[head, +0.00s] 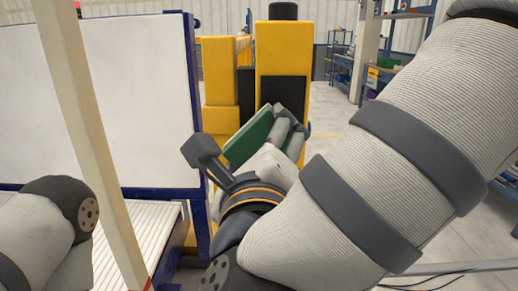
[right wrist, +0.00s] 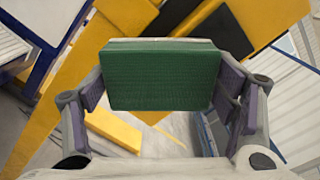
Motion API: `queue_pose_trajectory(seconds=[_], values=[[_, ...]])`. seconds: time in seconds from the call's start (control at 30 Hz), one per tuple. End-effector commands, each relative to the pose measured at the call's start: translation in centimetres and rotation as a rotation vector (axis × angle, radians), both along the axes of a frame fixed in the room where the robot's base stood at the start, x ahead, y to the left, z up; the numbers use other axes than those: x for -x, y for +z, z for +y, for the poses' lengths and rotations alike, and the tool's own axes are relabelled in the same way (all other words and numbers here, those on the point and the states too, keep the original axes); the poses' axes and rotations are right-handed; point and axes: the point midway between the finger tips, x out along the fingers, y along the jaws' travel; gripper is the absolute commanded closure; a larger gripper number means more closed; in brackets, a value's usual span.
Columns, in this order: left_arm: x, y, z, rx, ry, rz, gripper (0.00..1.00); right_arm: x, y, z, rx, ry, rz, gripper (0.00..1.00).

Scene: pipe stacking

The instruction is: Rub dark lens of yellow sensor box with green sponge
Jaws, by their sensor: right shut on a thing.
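The yellow sensor box (head: 283,48) stands upright in the middle of the head view. Its dark square lens (head: 284,90) is on the face toward me. My right gripper (head: 268,136) is shut on the green sponge (head: 249,139), just below the lens in the picture. In the right wrist view the sponge (right wrist: 161,78) sits between both finger pads, its broad green face toward the camera. A dark patch, likely the lens (right wrist: 205,18), shows behind it, partly hidden. I cannot tell whether the sponge touches the lens. My left gripper is out of view.
A white panel with a blue frame (head: 189,100) stands left of the yellow structure. A pale post (head: 88,130) crosses the left side in front of it. A white ribbed surface (head: 130,235) lies below the panel. Shelving (head: 385,70) stands back right, with open floor before it.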

Motion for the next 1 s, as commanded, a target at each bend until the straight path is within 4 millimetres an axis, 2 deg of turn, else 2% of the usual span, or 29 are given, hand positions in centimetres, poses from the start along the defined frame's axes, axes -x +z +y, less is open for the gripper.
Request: queue_pose_trajectory(seconds=[0.43, 1.0], values=[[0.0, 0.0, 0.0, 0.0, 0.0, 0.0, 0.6, 0.0, 0.0, 0.0, 0.0, 0.0, 0.0, 0.44], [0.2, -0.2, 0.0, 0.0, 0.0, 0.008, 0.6, -1.2, 0.0, 0.0, -0.001, -0.001, 0.001, 0.44]])
